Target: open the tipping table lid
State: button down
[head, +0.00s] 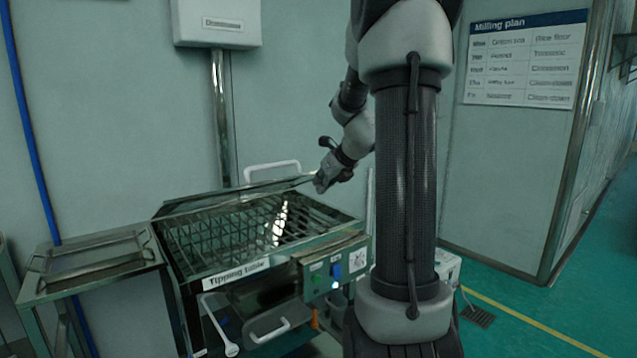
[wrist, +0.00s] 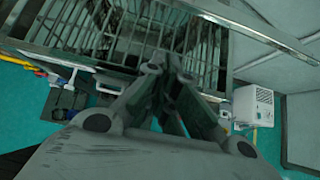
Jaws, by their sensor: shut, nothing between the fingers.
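The tipping table (head: 235,278), a metal box with a name label on its front, stands left of centre. Its barred inside (head: 235,235) shows from above. The lid (head: 220,200) appears as a thin metal-framed panel along the back edge, seen nearly edge-on; its exact angle is hard to tell. A white bar handle (head: 272,166) rises behind it. My gripper (head: 322,184) is at the right end of the lid's edge; I cannot tell whether it touches. In the wrist view my gripper (wrist: 168,64) is shut and empty, in front of the bars (wrist: 140,35).
A metal side table with a tray (head: 95,255) stands at the left. A control box with buttons (head: 333,268) is on the table's front right. A white handle (head: 270,330) and a white lever (head: 220,325) are below.

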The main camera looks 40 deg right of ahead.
jog(key=x, duration=0.8)
jog(key=r, duration=0.2)
jog(key=w+r, duration=0.1)
jog(key=r, duration=0.1)
jog(key=shift+w, duration=0.2)
